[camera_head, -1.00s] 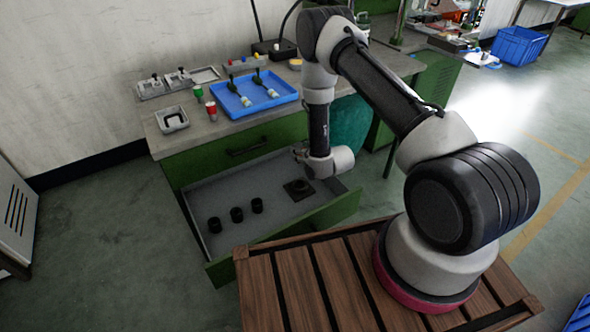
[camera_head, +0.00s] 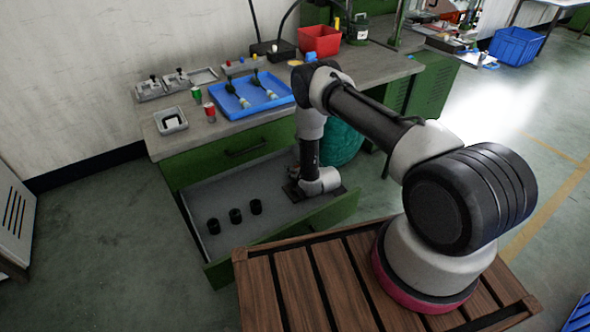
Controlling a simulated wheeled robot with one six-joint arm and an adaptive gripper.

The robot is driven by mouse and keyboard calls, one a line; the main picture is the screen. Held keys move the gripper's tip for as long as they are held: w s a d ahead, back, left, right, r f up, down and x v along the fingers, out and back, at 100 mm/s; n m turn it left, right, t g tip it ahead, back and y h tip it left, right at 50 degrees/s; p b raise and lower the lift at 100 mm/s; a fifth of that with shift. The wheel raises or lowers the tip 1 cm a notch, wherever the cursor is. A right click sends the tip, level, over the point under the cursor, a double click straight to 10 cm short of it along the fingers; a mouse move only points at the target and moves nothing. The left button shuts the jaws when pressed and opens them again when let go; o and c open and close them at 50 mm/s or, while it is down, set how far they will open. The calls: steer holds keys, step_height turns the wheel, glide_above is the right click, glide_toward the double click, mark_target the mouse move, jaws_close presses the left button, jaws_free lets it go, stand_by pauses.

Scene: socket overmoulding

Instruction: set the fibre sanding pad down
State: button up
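My gripper (camera_head: 294,171) is low inside the open drawer, at its right end, mostly hidden by my own wrist. Its fingers are too small and covered to show whether they are open or shut. A dark flat square piece (camera_head: 292,191) is at the drawer floor right beside my wrist, partly covered by it; dark patches show on both sides of the wrist. I cannot tell whether it is the fibre sanding pad, or whether my gripper touches it. No other clear view of the pad shows.
On the bench above are a blue tray (camera_head: 232,111), a red bin (camera_head: 319,41) and small cans (camera_head: 209,112). The drawer's middle floor is clear.

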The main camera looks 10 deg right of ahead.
steer(key=shift+f, duration=0.2)
steer(key=o, duration=1.1)
